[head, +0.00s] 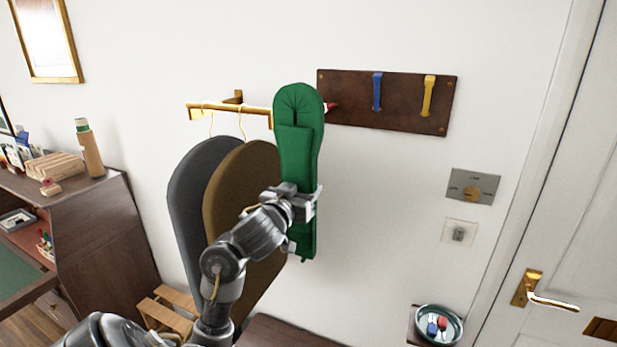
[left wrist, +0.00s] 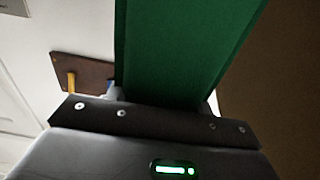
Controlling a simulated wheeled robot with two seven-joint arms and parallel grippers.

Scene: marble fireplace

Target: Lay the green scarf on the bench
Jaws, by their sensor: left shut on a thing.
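The green scarf (head: 298,150) hangs in a long narrow fold in front of the wall, its top beside the right end of the brass rail. My left gripper (head: 306,200) is shut on the scarf in its lower half. In the left wrist view the scarf (left wrist: 185,50) rises from between the jaws (left wrist: 165,105); the fingertips are hidden. Whether the scarf's top still touches a hook or the rail, I cannot tell. The bench (head: 285,334) shows only as a dark wooden top at the bottom edge. My right gripper is not in view.
Grey (head: 190,190) and brown (head: 250,185) garments hang from the brass rail (head: 230,108), close beside my left arm. A dark hook board (head: 390,103) has blue and yellow hooks. A small dish (head: 440,325) stands at lower right, near the door (head: 560,250). A desk (head: 100,240) is at left.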

